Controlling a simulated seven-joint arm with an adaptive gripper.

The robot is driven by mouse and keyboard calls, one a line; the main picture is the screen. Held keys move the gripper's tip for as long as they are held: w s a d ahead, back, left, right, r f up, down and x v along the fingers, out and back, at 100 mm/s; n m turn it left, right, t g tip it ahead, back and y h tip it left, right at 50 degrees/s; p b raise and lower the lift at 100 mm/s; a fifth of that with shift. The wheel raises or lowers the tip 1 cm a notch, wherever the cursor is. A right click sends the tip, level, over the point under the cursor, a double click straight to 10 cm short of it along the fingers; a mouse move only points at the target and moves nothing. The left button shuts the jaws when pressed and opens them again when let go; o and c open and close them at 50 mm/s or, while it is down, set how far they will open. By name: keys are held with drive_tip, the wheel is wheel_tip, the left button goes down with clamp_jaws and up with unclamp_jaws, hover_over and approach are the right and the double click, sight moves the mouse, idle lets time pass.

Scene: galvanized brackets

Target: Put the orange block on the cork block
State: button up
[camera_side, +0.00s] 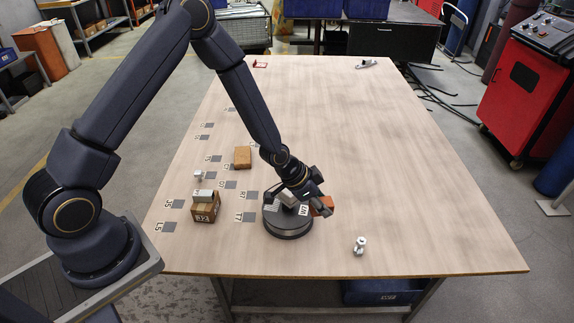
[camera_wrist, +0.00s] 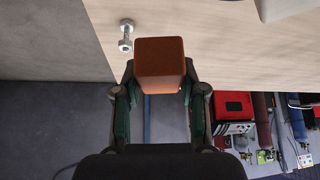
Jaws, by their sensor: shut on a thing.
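The orange block (camera_side: 321,206) is between the fingers of my gripper (camera_side: 314,202), which is shut on it, just right of a dark round stand. In the wrist view the orange block (camera_wrist: 160,65) fills the space between the green-padded fingers of my gripper (camera_wrist: 160,90). A plain tan-brown block (camera_side: 242,158), which looks like the cork block, lies on the table left of my forearm. It has nothing on top. It is not seen in the wrist view. I cannot tell how high the orange block is above the table.
The dark round stand (camera_side: 288,230) carries labelled grey pieces, close to my gripper. A brown box (camera_side: 205,212) with a grey block (camera_side: 203,195) on top stands at the left. A metal bolt (camera_side: 360,245) is near the front edge. Several printed markers line the left side. The table's right is clear.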

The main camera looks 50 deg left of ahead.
wheel_tip(320, 180, up, 8)
drive_tip(key=shift+s+a+f, duration=0.1)
drive_tip(key=shift+a+r, duration=0.25)
drive_tip(key=shift+a, duration=0.3)
drive_tip(key=s+a+n+y, duration=0.3)
drive_tip(key=a+n, duration=0.3)
drive_tip(key=a, duration=1.2)
drive_tip(key=s+a+n+y, duration=0.3)
drive_tip(key=a+n, duration=0.2)
drive_tip(key=a, duration=1.3)
approach(245, 151)
drive_tip(key=shift+w+a+f+t, duration=0.15)
drive_tip(key=shift+w+a+f, duration=0.1)
drive_tip(key=shift+w+f, duration=0.25)
drive_tip(key=shift+w+a+f+t, duration=0.2)
drive_tip(key=shift+w+f, duration=0.15)
drive_tip(key=shift+w, duration=0.2)
drive_tip(key=shift+w+f, duration=0.15)
drive_tip(key=shift+f, duration=0.1)
drive_tip(key=shift+w+a+f, duration=0.1)
drive_tip(key=shift+f, duration=1.45)
drive_tip(key=shift+f, duration=0.1)
